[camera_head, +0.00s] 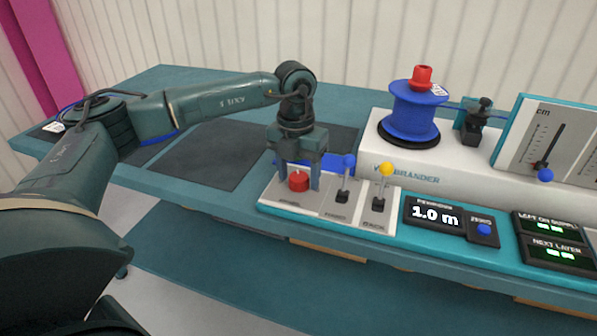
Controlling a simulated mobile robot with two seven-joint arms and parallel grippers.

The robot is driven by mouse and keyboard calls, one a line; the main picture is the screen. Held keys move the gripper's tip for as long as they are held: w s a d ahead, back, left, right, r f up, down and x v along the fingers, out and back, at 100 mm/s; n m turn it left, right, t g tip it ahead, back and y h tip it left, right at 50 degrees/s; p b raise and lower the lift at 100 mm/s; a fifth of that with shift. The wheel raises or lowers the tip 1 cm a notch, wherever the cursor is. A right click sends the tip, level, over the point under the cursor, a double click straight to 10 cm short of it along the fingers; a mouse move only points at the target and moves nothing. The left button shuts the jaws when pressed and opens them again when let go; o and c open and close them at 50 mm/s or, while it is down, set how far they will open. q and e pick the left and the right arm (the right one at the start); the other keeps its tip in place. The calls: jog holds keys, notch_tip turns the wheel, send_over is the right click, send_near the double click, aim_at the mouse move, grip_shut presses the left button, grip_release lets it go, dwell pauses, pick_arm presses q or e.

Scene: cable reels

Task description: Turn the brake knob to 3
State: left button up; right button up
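A red knob (299,182) sits at the left end of the pale control panel (283,201). The label below it is too small to read, so I cannot confirm that it is the brake knob, and no number on it is legible. My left gripper (299,177) points down over the red knob, its two fingers apart, one on each side of it. A slight gap seems to show beside the knob, and the gripper looks open. The knob's top is partly hidden below the gripper body. My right gripper is out of view.
Blue-topped (347,162) and yellow-topped (386,169) levers stand just right of the knob. A blue reel (414,112) with a red cap stands on the white machine behind. Dark mats lie on the table at left.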

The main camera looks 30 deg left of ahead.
pick_arm(q)
jog(key=c, duration=0.9)
